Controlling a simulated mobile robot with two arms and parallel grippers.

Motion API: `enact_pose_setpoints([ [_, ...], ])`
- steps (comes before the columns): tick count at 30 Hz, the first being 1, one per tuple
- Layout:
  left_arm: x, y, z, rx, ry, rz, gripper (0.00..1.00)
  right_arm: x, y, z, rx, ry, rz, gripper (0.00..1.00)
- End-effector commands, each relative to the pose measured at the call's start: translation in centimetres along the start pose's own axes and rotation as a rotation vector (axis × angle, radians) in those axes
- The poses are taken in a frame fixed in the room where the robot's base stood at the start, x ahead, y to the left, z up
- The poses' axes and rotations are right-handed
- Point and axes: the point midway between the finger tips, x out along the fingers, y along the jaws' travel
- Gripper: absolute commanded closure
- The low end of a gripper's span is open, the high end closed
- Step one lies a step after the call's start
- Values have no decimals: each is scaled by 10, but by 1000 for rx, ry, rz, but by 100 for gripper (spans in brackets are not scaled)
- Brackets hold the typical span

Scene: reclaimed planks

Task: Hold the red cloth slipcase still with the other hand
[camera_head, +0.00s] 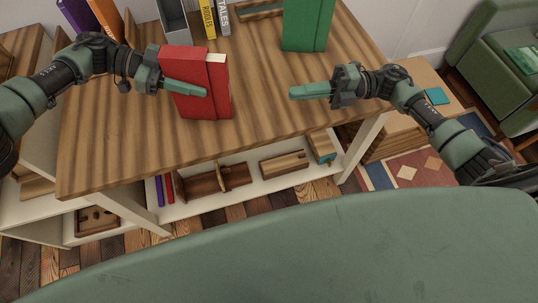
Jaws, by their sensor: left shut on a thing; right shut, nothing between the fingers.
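The red cloth slipcase (184,64) stands upright on the striped wooden table (130,137), left of its middle. A red part with a pale top edge, apparently a book (219,88), shows at its right side. My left gripper (203,93) reaches in from the left and is shut on the slipcase. One finger lies across the slipcase's front face; the other finger is hidden. My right gripper (293,93) is shut and empty, above the table to the right of the slipcase, pointing left and apart from it.
A green box or book (307,25) stands at the back right of the table. A grey open holder (174,22) and a yellow book (208,20) stand at the back. A low shelf (250,178) with wooden pieces is below. Table room between slipcase and green item is clear.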

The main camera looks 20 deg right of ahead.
Motion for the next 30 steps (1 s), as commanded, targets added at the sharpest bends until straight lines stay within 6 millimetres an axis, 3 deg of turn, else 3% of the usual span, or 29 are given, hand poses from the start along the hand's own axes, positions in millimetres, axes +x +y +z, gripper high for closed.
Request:
enact_pose_setpoints([
  [1, -2, 0, 4, -3, -9, -5, 100, 17, 0, -10, 50, 3, 55, 100],
  [12, -2, -1, 4, -2, -10, -7, 100, 77, 30, -45, 443, -38, 421, 100],
  [19, -2, -1, 4, -2, -9, -7, 100, 98, 46, -57, 845, -74, 741, 100],
  [24, -2, -1, 4, -2, -9, -7, 100, 100, 37, -54, 1156, -113, 981, 100],
  [30, -2, -1, 4, -2, -9, -7, 100, 101, 8, -56, 1535, -140, 1255, 100],
])
